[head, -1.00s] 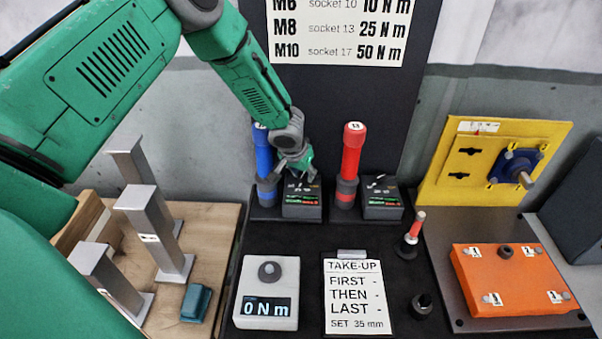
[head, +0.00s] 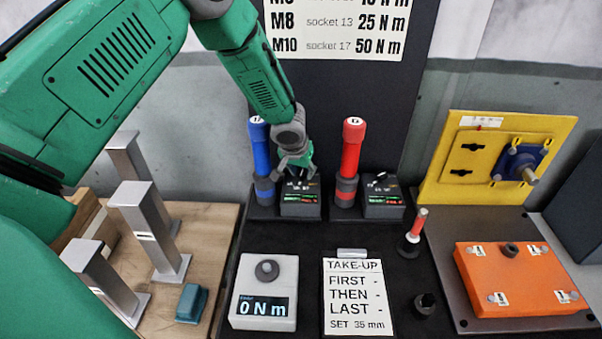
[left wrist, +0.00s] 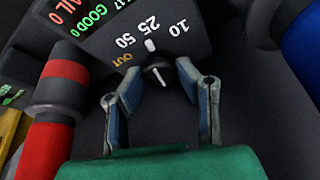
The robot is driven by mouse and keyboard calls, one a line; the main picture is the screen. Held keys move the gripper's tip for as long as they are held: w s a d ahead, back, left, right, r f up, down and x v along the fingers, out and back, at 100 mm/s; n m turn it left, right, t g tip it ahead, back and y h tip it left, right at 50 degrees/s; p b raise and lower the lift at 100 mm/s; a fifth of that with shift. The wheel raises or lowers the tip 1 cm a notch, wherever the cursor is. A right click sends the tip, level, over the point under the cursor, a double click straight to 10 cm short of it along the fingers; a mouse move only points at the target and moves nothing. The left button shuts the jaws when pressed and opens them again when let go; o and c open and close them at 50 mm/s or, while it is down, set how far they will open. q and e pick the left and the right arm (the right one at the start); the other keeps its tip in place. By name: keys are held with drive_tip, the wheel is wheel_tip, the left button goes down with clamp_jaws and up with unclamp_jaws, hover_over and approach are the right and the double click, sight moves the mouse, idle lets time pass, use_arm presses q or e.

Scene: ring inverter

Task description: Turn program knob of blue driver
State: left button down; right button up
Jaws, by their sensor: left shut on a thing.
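The blue driver (head: 261,150) stands upright in its holder at the back, left of the red driver. Its program box (head: 300,204) sits to its right with a small lit display. My left gripper (head: 297,176) reaches down onto the back of this box. In the left wrist view, the box face (left wrist: 105,35) shows upside down with the marks 10, 25, 50 and OUT. My left gripper (left wrist: 158,83) is shut on the dark program knob (left wrist: 158,75), one finger on each side. A white mark on the face is beside 25 and 50. My right gripper is out of view.
The red driver (head: 351,150) and its box (head: 383,203) stand close on the right. A torque display (head: 263,292) reading 0 N m and a TAKE-UP card (head: 356,300) lie in front. Metal posts (head: 150,230) stand at left, an orange block (head: 520,280) at right.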

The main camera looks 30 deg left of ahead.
use_arm(q)
drive_tip(key=n+y+b, duration=0.1)
drive_tip(key=n+b, duration=0.1)
drive_tip(key=b, duration=0.1)
drive_tip(key=shift+w+d+n+b, duration=0.1)
drive_tip(key=shift+w+n+b, duration=0.05)
drive_tip(key=shift+n+b, duration=0.15)
drive_tip(key=shift+n+y+b, duration=0.3)
drive_tip(key=shift+n+b, duration=0.3)
drive_tip(key=shift+n, duration=0.3)
drive_tip(key=n, duration=0.2)
drive_tip(key=n+g+y+b, duration=0.1)
drive_tip(key=n, duration=0.1)
drive_tip(key=shift+d+g+b, duration=0.1)
drive_tip(key=shift+g+b, duration=0.2)
drive_tip(key=shift+w+r+n+g+y+b, duration=0.1)
drive_tip(key=shift+n+g+y+b, duration=0.15)
drive_tip(key=shift+n, duration=0.7)
drive_tip(key=shift+r+n+g+y+b, duration=0.1)
drive_tip(key=shift+n+g+y+b, duration=0.2)
drive_tip(key=shift+n, duration=0.95)
drive_tip(key=c, duration=1.2)
unclamp_jaws()
drive_tip(key=shift+d+f+h, duration=0.1)
drive_tip(key=shift+h, duration=0.15)
